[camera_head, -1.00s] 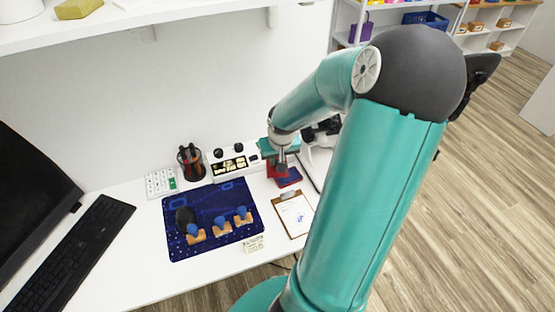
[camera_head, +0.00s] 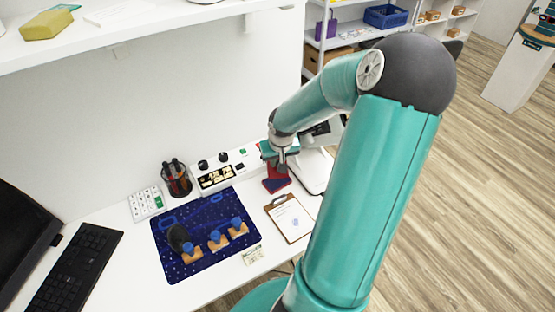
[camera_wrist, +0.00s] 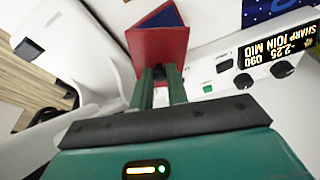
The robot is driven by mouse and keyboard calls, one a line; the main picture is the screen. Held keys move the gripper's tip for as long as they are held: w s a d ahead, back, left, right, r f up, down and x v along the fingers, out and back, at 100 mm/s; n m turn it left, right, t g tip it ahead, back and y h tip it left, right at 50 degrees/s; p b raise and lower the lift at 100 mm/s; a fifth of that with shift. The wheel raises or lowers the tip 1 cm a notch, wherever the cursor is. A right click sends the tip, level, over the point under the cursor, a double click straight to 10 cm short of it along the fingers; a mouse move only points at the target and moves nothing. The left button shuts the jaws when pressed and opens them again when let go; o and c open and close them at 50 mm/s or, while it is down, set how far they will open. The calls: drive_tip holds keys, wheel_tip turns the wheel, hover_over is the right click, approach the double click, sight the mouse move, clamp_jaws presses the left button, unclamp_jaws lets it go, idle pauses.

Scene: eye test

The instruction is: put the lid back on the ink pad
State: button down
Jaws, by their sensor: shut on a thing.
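My gripper (camera_head: 282,164) is over the desk, beside the ink pad. In the wrist view its two green fingers (camera_wrist: 160,72) are shut on the red lid (camera_wrist: 158,43). The lid also shows in the head view (camera_head: 276,172), partly behind the fingers. The ink pad's dark blue surface (camera_head: 275,186) lies just in front of the lid in the head view. In the wrist view the pad (camera_wrist: 166,15) shows beyond the lid, which hides part of it. I cannot tell whether lid and pad touch.
A white control box with knobs (camera_head: 226,169) stands left of the gripper. A clipboard (camera_head: 289,217) lies in front of the pad. A white device (camera_head: 316,172) stands close on the right.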

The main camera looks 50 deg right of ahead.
drive_tip(key=shift+a+f, duration=0.2)
drive_tip(key=shift+f, duration=2.85)
drive_tip(key=shift+f, duration=0.2)
drive_tip(key=c, duration=0.8)
unclamp_jaws()
drive_tip(key=shift+d+r, duration=0.1)
drive_tip(key=shift+r, duration=3.45)
clamp_jaws()
